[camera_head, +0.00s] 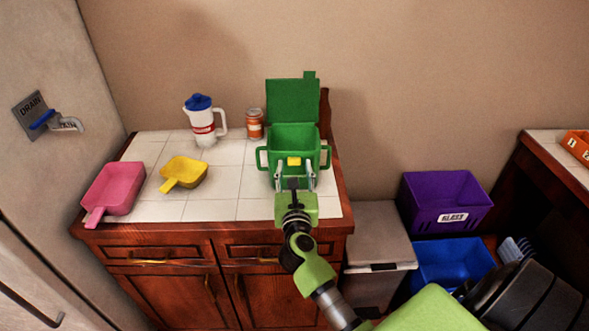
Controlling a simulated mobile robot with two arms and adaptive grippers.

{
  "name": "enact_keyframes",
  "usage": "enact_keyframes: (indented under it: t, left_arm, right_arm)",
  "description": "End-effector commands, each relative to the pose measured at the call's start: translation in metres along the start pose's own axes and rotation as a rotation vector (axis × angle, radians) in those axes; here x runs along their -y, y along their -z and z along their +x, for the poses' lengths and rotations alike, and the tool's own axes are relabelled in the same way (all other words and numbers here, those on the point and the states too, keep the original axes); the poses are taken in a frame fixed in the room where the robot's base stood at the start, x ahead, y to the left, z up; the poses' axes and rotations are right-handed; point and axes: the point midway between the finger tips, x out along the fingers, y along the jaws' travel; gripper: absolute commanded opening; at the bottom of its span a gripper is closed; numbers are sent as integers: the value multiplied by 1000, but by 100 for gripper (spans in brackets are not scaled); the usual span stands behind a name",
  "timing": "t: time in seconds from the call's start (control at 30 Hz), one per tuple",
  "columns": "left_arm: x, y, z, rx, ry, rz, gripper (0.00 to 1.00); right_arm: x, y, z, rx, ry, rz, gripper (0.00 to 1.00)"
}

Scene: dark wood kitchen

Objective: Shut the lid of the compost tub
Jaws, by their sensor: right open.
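The green compost tub (284,139) stands on the tiled counter, toward its right end. Its green lid (293,101) is open and stands upright at the back of the tub. A small yellow patch shows on the tub's front. My right gripper (294,178) is at the front of the tub, its two fingers apart, pointing at the tub's front. I cannot tell whether the fingers touch it. My left gripper is not in view.
The tiled counter (230,180) also holds a pink scoop (116,190), a yellow scoop (187,172), a white jug with a blue lid (202,124) and an orange can (255,125). Purple (425,214) and blue (450,265) bins stand to the right. A wall rises behind.

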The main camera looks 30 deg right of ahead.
Motion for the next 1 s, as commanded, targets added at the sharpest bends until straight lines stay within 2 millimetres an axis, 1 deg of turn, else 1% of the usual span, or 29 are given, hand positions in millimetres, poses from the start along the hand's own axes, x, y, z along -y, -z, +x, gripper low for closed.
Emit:
enact_keyframes:
  t: [0.13, 0.17, 0.2, 0.27, 0.3, 0.33, 0.57, 0.77, 0.8, 0.87, 1.0]
  left_arm:
    - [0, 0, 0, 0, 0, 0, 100]
    - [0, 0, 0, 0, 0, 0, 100]
    - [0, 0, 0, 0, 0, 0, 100]
    - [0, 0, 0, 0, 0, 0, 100]
    - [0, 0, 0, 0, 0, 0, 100]
    - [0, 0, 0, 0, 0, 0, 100]
    - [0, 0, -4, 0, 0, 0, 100]
    - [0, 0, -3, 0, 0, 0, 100]
    - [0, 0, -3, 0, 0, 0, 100]
    - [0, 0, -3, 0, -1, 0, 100]
    - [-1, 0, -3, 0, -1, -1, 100]
  right_arm:
    - [0, 0, 0, 0, 0, 0, 42]
    - [0, 0, 0, 0, 0, 0, 36]
    - [0, 0, 0, 0, 0, 0, 26]
    - [0, 0, 0, 0, 0, 0, 10]
    - [0, 0, 0, 0, 0, 0, 0]
    - [0, 0, 0, 0, 0, 0, 0]
    - [0, 0, 1, -3, 2, 1, 0]
    - [0, 1, 1, -1, 0, 0, 0]
    - [0, 1, 1, -1, 0, 0, 27]
    - [0, 1, 1, -1, 0, 0, 42]
    - [0, 0, 1, -1, 0, 0, 42]
